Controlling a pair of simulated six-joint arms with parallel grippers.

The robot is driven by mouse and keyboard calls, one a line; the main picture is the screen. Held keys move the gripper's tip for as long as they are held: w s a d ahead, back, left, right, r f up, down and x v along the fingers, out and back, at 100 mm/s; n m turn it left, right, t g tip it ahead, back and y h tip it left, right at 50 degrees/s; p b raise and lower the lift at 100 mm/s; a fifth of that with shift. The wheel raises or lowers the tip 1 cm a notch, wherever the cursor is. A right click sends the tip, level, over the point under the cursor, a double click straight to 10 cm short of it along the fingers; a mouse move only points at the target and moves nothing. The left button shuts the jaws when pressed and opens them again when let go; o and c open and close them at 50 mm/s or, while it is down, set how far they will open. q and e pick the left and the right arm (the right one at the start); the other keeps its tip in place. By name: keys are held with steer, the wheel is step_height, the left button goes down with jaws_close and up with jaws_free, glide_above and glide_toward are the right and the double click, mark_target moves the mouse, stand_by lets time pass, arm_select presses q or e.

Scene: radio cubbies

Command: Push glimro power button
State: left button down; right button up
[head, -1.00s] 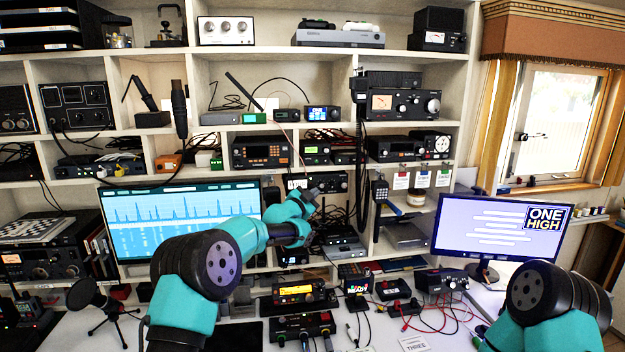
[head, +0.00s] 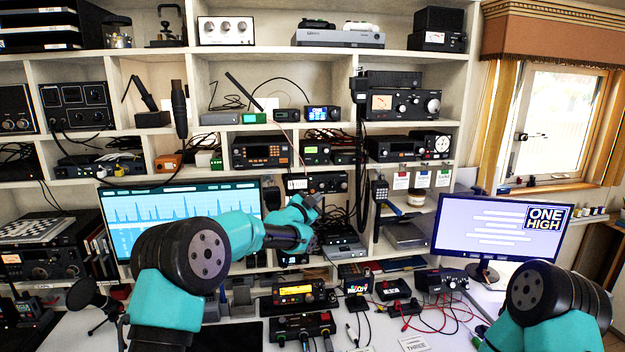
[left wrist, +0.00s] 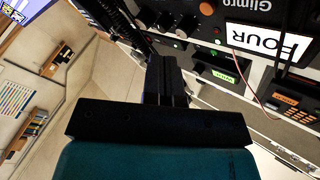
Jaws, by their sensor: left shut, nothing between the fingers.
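The glimro radio (head: 328,181) is a dark unit on a shelf above and between the two monitors, just behind my left gripper in the head view. In the left wrist view its dark front (left wrist: 236,15) appears upside down at the top, with the name Glimro, an orange knob, small lights and a white FOUR label (left wrist: 265,42). I cannot tell which control is the power button. My left gripper (head: 316,199) is shut and empty in front of the radio's lower edge. Its closed fingers (left wrist: 166,66) point towards the radio's front; contact cannot be told. My right gripper is not in view.
Other radios fill the cubbies, including an orange-display unit (head: 262,152) to the left. A black coiled cord (head: 361,165) hangs just right of the glimro radio. A box (head: 343,246) sits below. Monitors (head: 180,215) (head: 500,230) stand on both sides.

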arm_select(q)
steer(key=shift+s+d, duration=0.25)
steer(key=shift+s, duration=0.6)
